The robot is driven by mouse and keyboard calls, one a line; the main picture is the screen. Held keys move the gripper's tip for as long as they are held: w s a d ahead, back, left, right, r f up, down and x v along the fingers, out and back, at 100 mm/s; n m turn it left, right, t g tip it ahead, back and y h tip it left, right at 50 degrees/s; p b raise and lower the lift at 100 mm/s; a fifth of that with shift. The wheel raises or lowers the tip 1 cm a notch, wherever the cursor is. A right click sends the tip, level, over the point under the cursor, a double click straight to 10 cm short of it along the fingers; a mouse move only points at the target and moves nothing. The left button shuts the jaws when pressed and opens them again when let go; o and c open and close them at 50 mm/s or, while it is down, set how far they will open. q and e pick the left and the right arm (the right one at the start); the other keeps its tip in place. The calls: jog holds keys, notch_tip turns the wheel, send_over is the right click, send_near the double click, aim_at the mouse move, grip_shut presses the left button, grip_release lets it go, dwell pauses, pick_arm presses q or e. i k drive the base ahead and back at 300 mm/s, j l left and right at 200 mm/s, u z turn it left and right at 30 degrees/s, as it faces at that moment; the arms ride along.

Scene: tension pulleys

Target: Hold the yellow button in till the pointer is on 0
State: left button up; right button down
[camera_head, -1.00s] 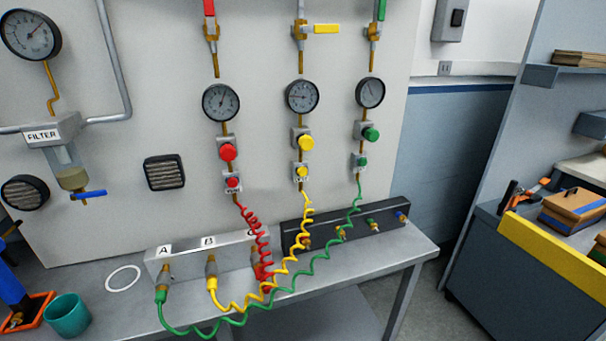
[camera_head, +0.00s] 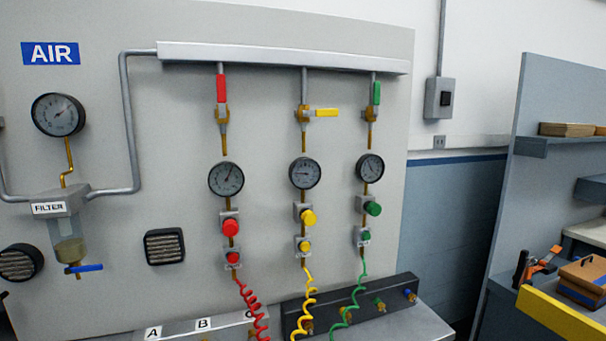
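On the yellow line, a round gauge (camera_head: 305,173) has its pointer toward the left of the dial; the numbers are too small to read. Below it are a larger yellow knob (camera_head: 308,217) and a smaller yellow button (camera_head: 304,246) on a grey block. The yellow valve handle (camera_head: 327,113) above is turned sideways. A yellow coiled hose (camera_head: 309,290) hangs below the smaller button. Neither of my grippers is in view, and nothing touches the yellow parts.
A red line with its gauge (camera_head: 226,179) stands left and a green line with its gauge (camera_head: 370,167) right, both close by. Below, a dark manifold (camera_head: 365,305) and coiled hoses sit at the bench. The space before the panel is clear.

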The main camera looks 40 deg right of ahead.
aim_at(304, 246)
jog(key=u, duration=0.3)
jog(key=k+l+u, duration=0.3)
jog(key=l, duration=0.2)
jog(key=k+l+u, duration=0.15)
jog(key=l+u, duration=0.15)
jog(key=l, duration=0.2)
jog(key=k+l+u, duration=0.3)
jog(key=k+l, duration=0.3)
jog(key=l, duration=0.15)
